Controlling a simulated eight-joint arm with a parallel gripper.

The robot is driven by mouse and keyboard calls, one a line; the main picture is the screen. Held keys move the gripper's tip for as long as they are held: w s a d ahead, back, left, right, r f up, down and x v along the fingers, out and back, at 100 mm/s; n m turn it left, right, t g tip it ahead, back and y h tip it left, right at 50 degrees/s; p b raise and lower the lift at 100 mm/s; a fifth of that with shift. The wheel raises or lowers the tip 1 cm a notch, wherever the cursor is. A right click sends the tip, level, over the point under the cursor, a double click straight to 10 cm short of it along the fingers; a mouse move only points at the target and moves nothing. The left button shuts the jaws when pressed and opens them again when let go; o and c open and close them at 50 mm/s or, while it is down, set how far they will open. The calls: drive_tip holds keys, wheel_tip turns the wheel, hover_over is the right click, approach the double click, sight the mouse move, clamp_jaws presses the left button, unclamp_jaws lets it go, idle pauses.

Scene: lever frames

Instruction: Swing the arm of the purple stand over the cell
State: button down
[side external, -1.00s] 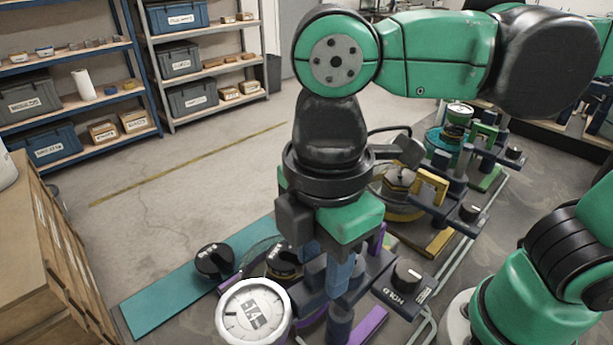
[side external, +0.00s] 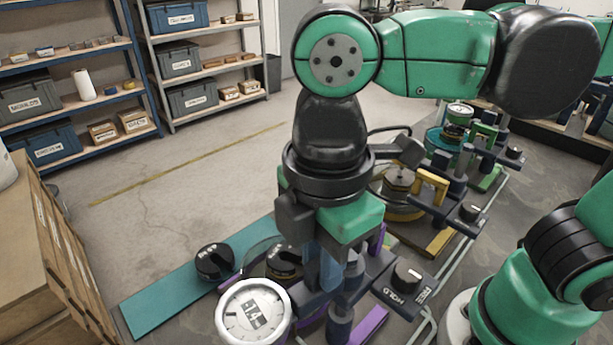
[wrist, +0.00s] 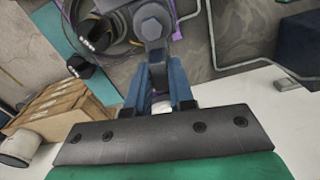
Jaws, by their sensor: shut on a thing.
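The purple stand (side external: 368,325) is at the front of the bench in the side external view, mostly hidden by my wrist. Its dark grey arm parts lie below my gripper (side external: 328,270). In the wrist view my gripper (wrist: 160,88) has its blue fingers shut on a dark grey block-shaped handle (wrist: 152,25). A black knob (side external: 407,280) beside it is on a block marked HOLD and FREE. A round white-rimmed dial (side external: 253,312) stands at the front left. A clear round rim and black round part (side external: 284,262) sit behind the dial, partly hidden; I cannot tell for certain which part is the cell.
A yellow stand (side external: 437,245) and a green stand (side external: 485,175) stand behind to the right. A teal strip (side external: 165,300) with a black knob (side external: 214,261) lies at left. Wooden crates (side external: 50,250) stand further left. Floor behind is clear.

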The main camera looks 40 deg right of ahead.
idle(0.8)
drive_tip(key=shift+w+d+m, duration=0.5)
drive_tip(key=shift+d+m, duration=0.05)
drive_tip(key=shift+m, duration=2.15)
drive_tip(key=shift+w+d+m, duration=0.45)
drive_tip(key=shift+d+m, duration=0.1)
drive_tip(key=shift+m, duration=2.15)
drive_tip(key=shift+w+d+m, duration=0.5)
drive_tip(key=shift+d+m, duration=0.05)
drive_tip(key=shift+m, duration=2.15)
drive_tip(key=c, duration=0.8)
unclamp_jaws()
drive_tip(key=shift+o, duration=0.2)
drive_tip(key=shift+r, duration=2.8)
